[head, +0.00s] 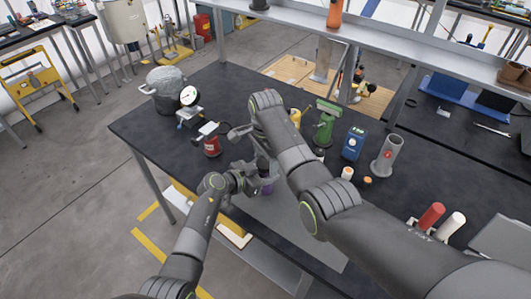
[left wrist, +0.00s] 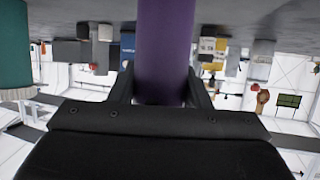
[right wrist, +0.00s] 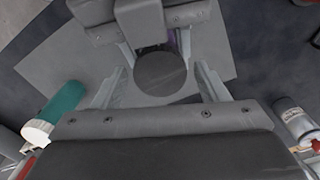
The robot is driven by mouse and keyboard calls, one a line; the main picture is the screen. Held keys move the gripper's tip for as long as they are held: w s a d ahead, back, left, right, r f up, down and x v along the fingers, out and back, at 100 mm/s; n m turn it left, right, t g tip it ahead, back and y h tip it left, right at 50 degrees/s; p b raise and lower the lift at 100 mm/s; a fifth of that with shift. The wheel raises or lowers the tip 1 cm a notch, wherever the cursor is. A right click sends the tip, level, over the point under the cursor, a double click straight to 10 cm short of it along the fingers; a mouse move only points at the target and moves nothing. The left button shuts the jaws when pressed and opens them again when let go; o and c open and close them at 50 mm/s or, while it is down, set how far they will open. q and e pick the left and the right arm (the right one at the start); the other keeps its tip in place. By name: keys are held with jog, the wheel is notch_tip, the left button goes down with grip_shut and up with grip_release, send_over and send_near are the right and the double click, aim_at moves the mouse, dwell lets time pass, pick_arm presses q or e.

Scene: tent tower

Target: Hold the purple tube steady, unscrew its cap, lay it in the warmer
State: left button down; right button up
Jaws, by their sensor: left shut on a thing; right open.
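The purple tube (left wrist: 163,50) is clasped between the fingers of my left gripper (head: 258,180). In the head view only a small purple part (head: 267,188) shows beside that gripper. In the right wrist view a dark round cap (right wrist: 160,75) faces the camera, with a purple sliver beyond it. My right gripper (right wrist: 160,88) is open, one finger on each side of the cap, with gaps visible. In the head view my right arm hides much of this gripper and the tube. I cannot tell which thing is the warmer.
A red jar (head: 212,146), a green device (head: 325,122), a blue box (head: 353,143) and a grey cylinder (head: 387,156) stand on the black table. A grey mat (head: 325,238) lies near the front. A pot (head: 165,90) is far left.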

jog(key=c, duration=1)
jog(key=n, duration=1)
jog(key=o, duration=1.1)
jog(key=shift+r, duration=0.1)
